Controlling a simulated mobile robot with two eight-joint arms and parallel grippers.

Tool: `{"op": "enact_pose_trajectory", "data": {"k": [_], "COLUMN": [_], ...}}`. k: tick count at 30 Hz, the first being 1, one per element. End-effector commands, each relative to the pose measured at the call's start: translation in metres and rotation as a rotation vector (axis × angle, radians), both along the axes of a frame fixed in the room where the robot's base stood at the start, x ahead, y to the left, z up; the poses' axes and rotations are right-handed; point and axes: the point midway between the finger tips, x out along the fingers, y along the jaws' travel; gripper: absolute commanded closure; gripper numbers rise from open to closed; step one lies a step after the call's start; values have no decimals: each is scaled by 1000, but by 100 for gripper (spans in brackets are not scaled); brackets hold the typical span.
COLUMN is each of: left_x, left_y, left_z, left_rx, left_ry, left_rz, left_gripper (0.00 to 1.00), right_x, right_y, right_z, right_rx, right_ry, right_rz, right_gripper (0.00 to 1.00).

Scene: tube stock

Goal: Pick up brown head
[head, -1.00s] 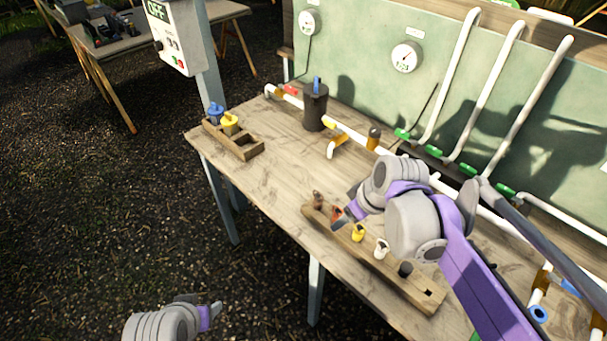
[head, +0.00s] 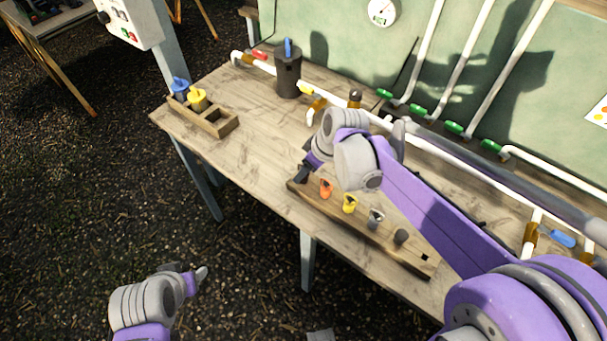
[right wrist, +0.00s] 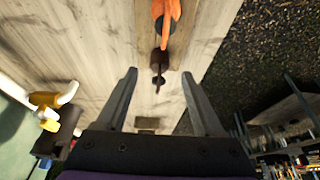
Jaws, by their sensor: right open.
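The brown head (right wrist: 161,62) shows in the right wrist view, between and slightly beyond the open fingertips of my right gripper (right wrist: 158,74). The fingers stand on either side of it with gaps, and no contact shows. In the head view my right gripper (head: 304,170) is over the left end of the wooden rack (head: 415,268) and hides the brown head. An orange head (head: 326,189) stands beside it in the rack. My left gripper (head: 190,280) hangs in front of the table, with its finger opening unclear.
A yellow head (head: 350,204), a grey one (head: 375,219) and a dark one (head: 401,236) stand further along the rack. A small wooden box (head: 222,128) holds blue and yellow pieces. A black cylinder (head: 288,75) and white pipes are behind. The table's left middle is clear.

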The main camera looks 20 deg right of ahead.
Motion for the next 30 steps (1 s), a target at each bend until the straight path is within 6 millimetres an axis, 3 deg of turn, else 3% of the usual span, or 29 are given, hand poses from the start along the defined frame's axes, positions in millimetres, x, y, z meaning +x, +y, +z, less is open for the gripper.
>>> {"op": "enact_pose_trajectory", "data": {"k": [6,14,26,30], "left_x": [-1,-1,-1,-1], "left_y": [0,0,0,0], "left_z": [-2,-2,-2,-2], "left_rx": [0,0,0,0], "left_ry": [1,1,1,1], "left_rz": [0,0,0,0], "left_gripper": [40,40,40,40], "right_x": [9,10,10,10], "right_y": [6,7,6,6], "right_z": [-27,-29,-29,-29], "right_rx": [0,0,0,0], "right_ry": [0,0,0,0], "right_rz": [-1,-1,-1,-1], "right_gripper": [31,31,100,100]}}
